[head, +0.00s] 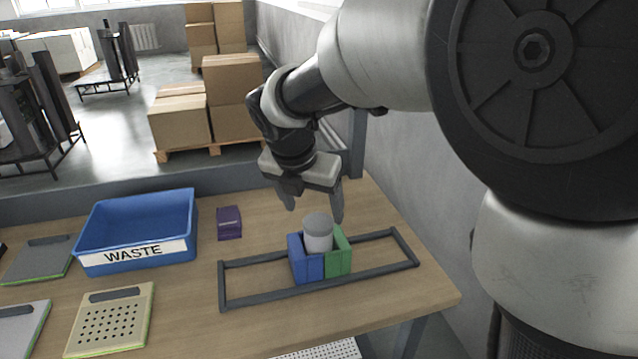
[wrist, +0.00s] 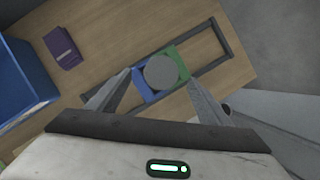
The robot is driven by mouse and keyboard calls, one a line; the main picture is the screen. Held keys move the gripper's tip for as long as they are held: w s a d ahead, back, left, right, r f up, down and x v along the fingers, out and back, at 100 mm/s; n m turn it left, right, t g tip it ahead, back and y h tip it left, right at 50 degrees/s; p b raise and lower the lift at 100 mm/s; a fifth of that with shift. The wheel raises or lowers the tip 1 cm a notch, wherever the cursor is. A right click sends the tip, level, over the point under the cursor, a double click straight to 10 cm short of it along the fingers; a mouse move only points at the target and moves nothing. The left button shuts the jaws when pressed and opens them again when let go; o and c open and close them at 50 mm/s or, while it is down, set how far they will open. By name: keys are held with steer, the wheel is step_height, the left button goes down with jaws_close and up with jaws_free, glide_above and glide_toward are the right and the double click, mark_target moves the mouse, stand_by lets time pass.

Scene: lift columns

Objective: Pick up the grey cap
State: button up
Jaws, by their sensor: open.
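The grey cap (head: 316,221) tops a pale grey cylinder (head: 318,241) that stands upright in a holder with a blue half (head: 309,267) and a green half (head: 339,262). In the wrist view the cap (wrist: 161,71) shows as a round grey disc from above and hides most of the cylinder. My gripper (head: 315,212) is open and empty, pointing down just above and behind the cap. In the wrist view its two fingers (wrist: 160,82) are spread, with the cap between and beyond their tips.
A dark rectangular frame (head: 263,295) surrounds the holder on the wooden table (head: 190,320). A purple box (head: 229,223) and a blue WASTE bin (head: 135,263) stand to the left. Flat panels (head: 110,322) lie at the front left. A wall is close on the right.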

mark_target(319, 220)
steer(key=b+x, duration=0.1)
steer(key=x, duration=0.3)
steer(key=shift+w+d+f, duration=0.15)
steer(key=shift+w+d, duration=0.05)
steer(key=c, duration=1.4)
